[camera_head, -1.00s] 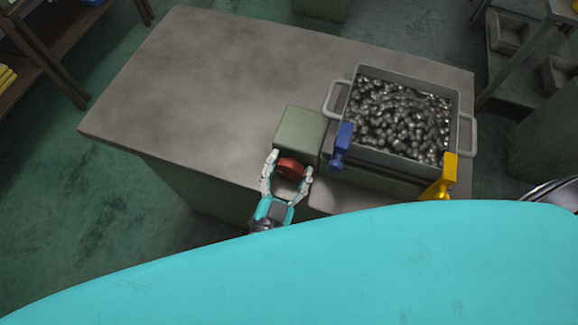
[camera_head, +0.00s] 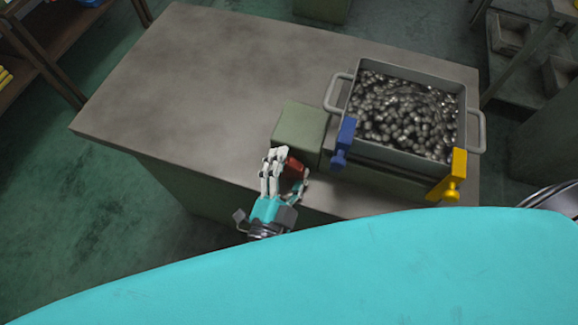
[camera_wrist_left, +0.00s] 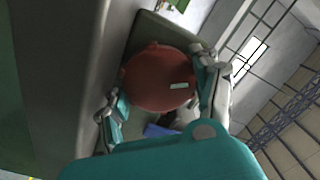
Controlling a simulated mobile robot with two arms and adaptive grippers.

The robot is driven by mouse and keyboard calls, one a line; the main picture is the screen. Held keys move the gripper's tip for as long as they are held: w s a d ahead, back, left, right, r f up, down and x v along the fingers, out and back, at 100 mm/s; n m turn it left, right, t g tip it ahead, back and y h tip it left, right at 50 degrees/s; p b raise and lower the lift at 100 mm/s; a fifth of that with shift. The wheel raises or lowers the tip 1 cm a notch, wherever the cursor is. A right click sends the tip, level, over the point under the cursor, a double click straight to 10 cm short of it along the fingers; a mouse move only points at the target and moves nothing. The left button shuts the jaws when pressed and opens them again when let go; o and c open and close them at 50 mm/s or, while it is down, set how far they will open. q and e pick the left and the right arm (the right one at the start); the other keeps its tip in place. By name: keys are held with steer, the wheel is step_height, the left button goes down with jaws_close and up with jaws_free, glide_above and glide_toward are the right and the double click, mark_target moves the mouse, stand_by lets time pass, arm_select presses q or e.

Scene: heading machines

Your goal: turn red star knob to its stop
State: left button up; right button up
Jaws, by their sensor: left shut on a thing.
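The red star knob (camera_head: 293,168) sits on the front face of a green-grey box (camera_head: 301,132) on the table. In the left wrist view the knob (camera_wrist_left: 160,78) fills the space between the fingers, with a small pale mark on its face. My left gripper (camera_head: 283,172) is shut on the knob, one finger on each side, and its near finger hides part of it in the head view. It also shows in the left wrist view (camera_wrist_left: 160,95). My right gripper is not in view.
A grey bin (camera_head: 399,155) full of metal parts stands right of the box, with a blue bracket (camera_head: 344,143) and a yellow bracket (camera_head: 449,178) at its front. The left half of the tabletop (camera_head: 190,85) is clear.

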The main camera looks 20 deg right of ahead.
arm_select(q)
steer(key=shift+m, duration=0.3)
steer(key=o, duration=1.2)
steer(key=shift+c, duration=0.2)
steer(key=shift+s, duration=0.1)
steer(key=v, duration=0.8)
